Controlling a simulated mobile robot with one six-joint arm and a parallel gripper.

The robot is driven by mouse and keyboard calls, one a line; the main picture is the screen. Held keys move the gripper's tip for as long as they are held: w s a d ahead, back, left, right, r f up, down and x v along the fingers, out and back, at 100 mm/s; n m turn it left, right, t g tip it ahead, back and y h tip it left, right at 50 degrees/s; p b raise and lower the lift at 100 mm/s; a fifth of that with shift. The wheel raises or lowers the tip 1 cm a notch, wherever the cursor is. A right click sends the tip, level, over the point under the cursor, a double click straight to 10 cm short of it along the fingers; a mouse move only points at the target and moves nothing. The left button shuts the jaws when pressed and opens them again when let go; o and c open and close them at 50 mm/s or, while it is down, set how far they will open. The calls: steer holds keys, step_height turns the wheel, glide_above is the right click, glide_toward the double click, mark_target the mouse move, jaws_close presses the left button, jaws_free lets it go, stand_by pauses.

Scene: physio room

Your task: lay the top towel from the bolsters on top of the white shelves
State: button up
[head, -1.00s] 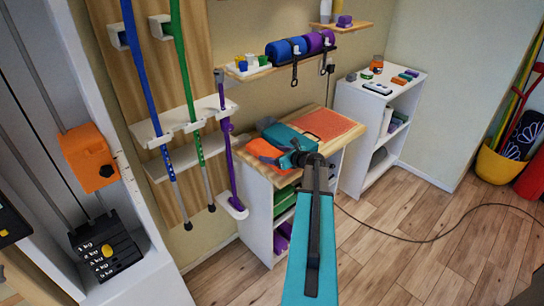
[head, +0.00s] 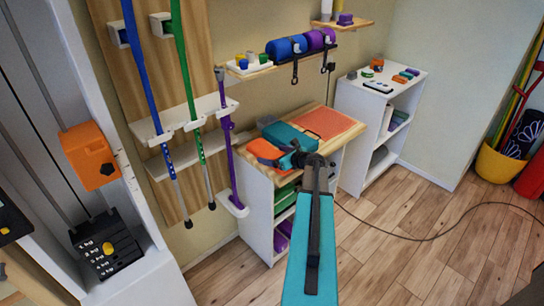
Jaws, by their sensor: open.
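The white shelves (head: 352,98) stand against the wall right of centre, their top holding several small items. Blue and purple rolls (head: 283,48), perhaps the bolsters, lie side by side on a wall shelf; no towel can be made out on them. A flat orange-red piece (head: 325,122), perhaps a towel or mat, lies on the wooden top of a low cabinet. My teal arm reaches forward to this cabinet. My gripper (head: 284,158) is at its far end, over the left part of the wooden top; its fingers are small and partly hidden. I see nothing held in it.
The low cabinet (head: 257,207) has open shelves. Blue, green and purple poles (head: 144,90) stand in a wall rack at left. A weight machine (head: 100,245) is at far left. A dark cable (head: 430,240) crosses the wooden floor. A yellow bucket (head: 497,163) stands at right.

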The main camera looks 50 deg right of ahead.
steer(key=shift+r, duration=0.15)
steer(key=b+v, duration=0.3)
steer(key=v, duration=0.9)
stand_by(0.6)
stand_by(0.4)
